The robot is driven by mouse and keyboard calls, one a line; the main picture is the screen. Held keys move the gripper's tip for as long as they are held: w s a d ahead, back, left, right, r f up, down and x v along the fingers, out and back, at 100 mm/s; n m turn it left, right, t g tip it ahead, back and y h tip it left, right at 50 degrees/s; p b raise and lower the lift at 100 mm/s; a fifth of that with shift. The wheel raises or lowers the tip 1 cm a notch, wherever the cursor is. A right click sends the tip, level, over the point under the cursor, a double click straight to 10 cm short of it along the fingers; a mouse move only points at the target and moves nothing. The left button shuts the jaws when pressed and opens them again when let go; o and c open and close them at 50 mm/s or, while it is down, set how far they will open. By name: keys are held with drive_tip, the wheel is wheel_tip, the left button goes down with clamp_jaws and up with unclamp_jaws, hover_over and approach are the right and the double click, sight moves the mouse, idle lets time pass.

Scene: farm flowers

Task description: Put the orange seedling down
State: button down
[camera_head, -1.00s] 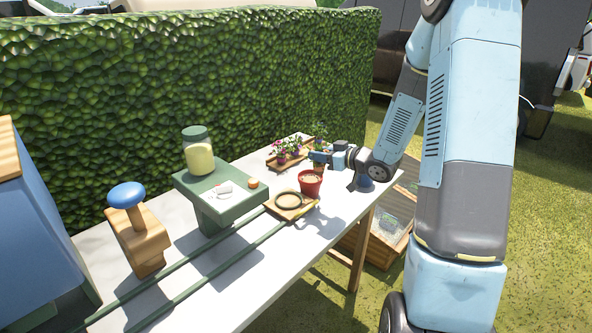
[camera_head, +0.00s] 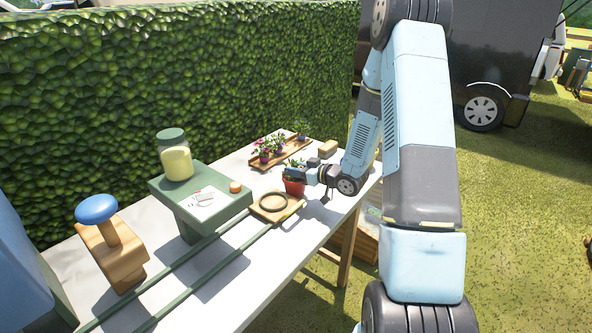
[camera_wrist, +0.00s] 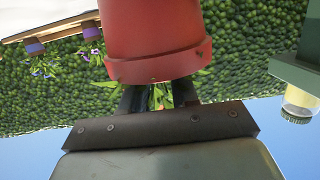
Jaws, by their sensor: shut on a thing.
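My gripper (camera_head: 291,173) is shut on the seedling (camera_head: 293,162) right at the top of a red pot (camera_head: 294,187). The seedling's foot is hidden by the pot and the gripper. No orange bloom can be made out.
A wooden tray (camera_head: 259,162) of potted flowers is behind the pot, and a wooden block (camera_head: 328,148) lies right of it. A green stand (camera_head: 187,193) with a jar (camera_head: 174,160) is at the left. A hedge (camera_head: 180,70) runs behind the table (camera_head: 290,250).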

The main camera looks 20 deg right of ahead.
drive_tip(key=shift+a+f, duration=0.1)
drive_tip(key=shift+a, duration=0.1)
drive_tip(key=c, duration=0.8)
unclamp_jaws()
drive_tip(key=shift+c, duration=0.2)
